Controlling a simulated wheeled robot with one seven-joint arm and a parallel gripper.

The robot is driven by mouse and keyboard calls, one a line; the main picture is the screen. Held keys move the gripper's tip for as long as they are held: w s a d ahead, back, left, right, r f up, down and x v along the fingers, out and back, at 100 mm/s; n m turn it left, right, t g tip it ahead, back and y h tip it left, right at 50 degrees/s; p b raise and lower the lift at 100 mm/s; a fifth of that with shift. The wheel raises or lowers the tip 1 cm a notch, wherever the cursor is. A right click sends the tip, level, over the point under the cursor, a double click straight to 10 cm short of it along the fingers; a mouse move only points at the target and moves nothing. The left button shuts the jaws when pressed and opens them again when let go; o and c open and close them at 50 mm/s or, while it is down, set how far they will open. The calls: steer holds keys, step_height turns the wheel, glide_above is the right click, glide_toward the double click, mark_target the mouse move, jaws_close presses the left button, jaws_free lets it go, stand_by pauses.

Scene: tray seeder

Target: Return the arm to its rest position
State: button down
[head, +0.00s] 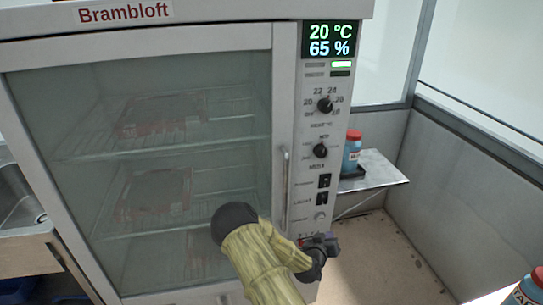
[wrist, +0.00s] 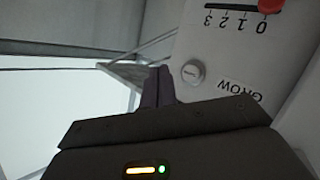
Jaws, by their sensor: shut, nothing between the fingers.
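My arm (head: 262,265), in a yellowish ribbed sleeve with a black joint, is bent in front of the lower part of a glass-doored cabinet in the head view. My gripper (head: 318,246) is dark and sits before the bottom of the cabinet's control panel (head: 312,120). In the wrist view, its two dark fingers (wrist: 158,86) are together, shut and empty. Beside them is a pale panel (wrist: 215,55) with a round white knob (wrist: 192,72), a red knob (wrist: 270,5), an upside-down 0 to 3 scale and a GROW label. I cannot tell whether the fingers touch the panel.
The cabinet's glass door (head: 150,150) is closed, with a vertical handle (head: 284,190); trays lie on shelves inside. A blue bottle with a red cap (head: 352,152) stands on a side shelf (head: 383,170). Another bottle (head: 524,290) is at bottom right. Floor shows right of the cabinet.

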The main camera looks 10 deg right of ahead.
steer(key=s+a+r+n+g+y+p, duration=0.1)
steer(key=s+a+r+g+y+p, duration=0.1)
steer(key=s+a+r, duration=0.4)
steer(key=s+a+r+n+g+y+p, duration=0.1)
steer(key=s+a+r+g+y+p, duration=0.2)
steer(key=s+r, duration=0.7)
steer(key=s+a+r+g+y+p, duration=0.3)
steer(key=s+a+r+p, duration=0.3)
steer(key=r, duration=0.7)
steer(key=s+a+y, duration=0.1)
steer(key=s+a, duration=0.1)
steer(key=a, duration=0.1)
steer(key=shift+s+a+r+n+y, duration=0.2)
steer(key=shift+s+a+n+y, duration=0.1)
steer(key=shift+n+y, duration=0.1)
